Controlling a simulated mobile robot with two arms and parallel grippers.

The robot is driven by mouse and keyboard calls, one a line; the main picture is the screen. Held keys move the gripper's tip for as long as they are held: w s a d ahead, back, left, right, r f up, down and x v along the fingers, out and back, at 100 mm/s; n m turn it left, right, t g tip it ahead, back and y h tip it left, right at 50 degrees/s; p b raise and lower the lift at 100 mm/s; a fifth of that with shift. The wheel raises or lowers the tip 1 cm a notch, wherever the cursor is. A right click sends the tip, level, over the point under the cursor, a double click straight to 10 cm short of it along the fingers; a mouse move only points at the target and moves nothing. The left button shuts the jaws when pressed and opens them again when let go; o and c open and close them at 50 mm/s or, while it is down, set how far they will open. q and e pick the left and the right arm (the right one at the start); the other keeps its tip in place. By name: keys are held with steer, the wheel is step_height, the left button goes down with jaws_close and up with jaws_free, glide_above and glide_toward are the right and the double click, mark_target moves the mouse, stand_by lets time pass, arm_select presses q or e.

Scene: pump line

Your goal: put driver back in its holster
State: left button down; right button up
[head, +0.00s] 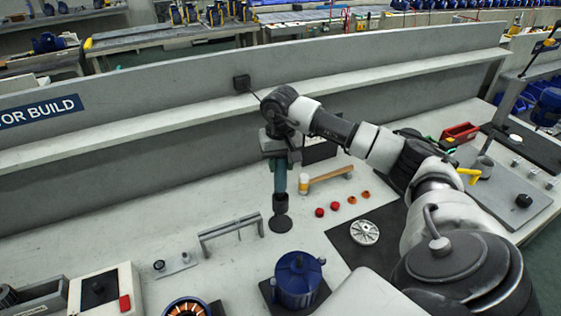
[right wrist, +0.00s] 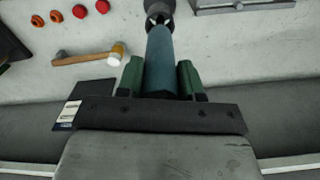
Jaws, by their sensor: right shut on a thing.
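My right gripper (head: 279,160) is shut on the driver (head: 279,180), a teal, upright cylinder below the jaws. In the right wrist view, the green finger pads of my right gripper (right wrist: 160,78) press on both sides of the blue-teal driver (right wrist: 160,55). The driver's lower end meets a dark cup-like part (head: 280,203) above a dark round disc (head: 281,223) on the bench. This may be the holster; I cannot tell whether the driver's tip is inside it or just above it. My left gripper is not in view.
A mallet (head: 328,179) lies close right of the driver, with red caps (head: 320,212) and orange rings beyond. A grey handle-like bracket (head: 230,232) stands left. A blue pump housing (head: 298,278) is in front. A low wall with a ledge (head: 150,127) runs behind.

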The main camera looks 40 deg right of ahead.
mark_target(281, 184)
steer(key=shift+f+b, duration=3)
steer(key=shift+f, duration=0.95)
steer(key=o, duration=1.1)
steer(key=shift+o, duration=0.4)
steer(key=shift+o, duration=0.7)
steer(key=shift+r+p, duration=1.9)
steer(key=shift+r, duration=1.1)
steer(key=shift+r, duration=0.1)
